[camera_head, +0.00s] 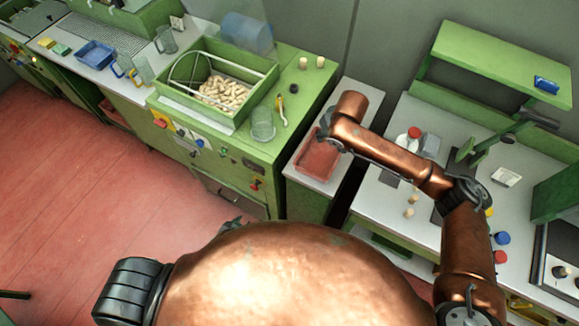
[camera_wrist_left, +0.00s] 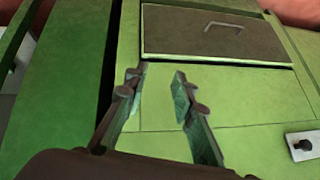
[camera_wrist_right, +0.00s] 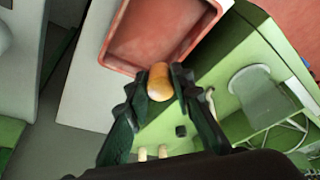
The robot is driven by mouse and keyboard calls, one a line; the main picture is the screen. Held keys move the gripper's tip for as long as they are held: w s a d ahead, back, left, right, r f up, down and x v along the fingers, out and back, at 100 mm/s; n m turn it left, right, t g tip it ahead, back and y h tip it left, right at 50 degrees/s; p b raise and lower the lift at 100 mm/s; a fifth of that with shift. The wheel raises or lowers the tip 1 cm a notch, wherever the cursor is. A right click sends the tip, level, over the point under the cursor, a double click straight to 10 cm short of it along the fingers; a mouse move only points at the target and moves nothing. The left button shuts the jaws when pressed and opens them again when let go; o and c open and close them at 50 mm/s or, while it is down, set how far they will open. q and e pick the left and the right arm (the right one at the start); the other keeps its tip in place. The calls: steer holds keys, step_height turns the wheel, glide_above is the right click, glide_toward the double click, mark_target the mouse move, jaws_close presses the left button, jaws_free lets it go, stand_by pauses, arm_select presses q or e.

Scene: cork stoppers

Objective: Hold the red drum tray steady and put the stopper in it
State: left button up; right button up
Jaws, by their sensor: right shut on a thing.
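The red drum tray (camera_head: 316,160) lies on a narrow white-topped stand, partly behind my right arm in the head view. Its inside looks empty in the right wrist view, where its rim (camera_wrist_right: 122,69) shows. My right gripper (camera_wrist_right: 158,84) is shut on a tan cork stopper (camera_wrist_right: 160,80), held near the tray's edge in that view. In the head view the arm mostly hides this gripper and the stopper. My left gripper (camera_head: 234,223) is low in front of the green cabinet, away from the tray. The left wrist view shows its fingers (camera_wrist_left: 158,77) apart with nothing between.
A green crate (camera_head: 174,92) with many corks stands on the green counter, near a clear cup (camera_head: 262,125) and two loose stoppers (camera_head: 312,63). The right-hand table holds a red-lidded jar (camera_head: 414,133) and loose stoppers (camera_head: 410,212). A cabinet drawer (camera_wrist_left: 200,35) faces my left gripper.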

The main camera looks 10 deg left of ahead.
arm_select(q)
steer(key=w+d+r+m+t+h, duration=0.1)
steer(key=w+d+r+t, duration=0.3)
steer(key=r, duration=0.6)
steer(key=w+d+r+g+h, duration=0.1)
steer(key=w+d+r, duration=0.1)
steer(key=d+r, duration=0.5)
steer(key=w+d+r+m+t+h, duration=0.1)
steer(key=w+d+r+t, duration=0.2)
steer(key=r, duration=0.9)
steer(key=n, duration=0.4)
glide_toward(303, 151)
steer(key=shift+s+a+r+h, duration=0.15)
steer(key=shift+a+h, duration=0.15)
steer(key=shift+a, duration=0.05)
steer(key=x, duration=1.1)
steer(key=shift+s+a, duration=0.1)
jaws_close()
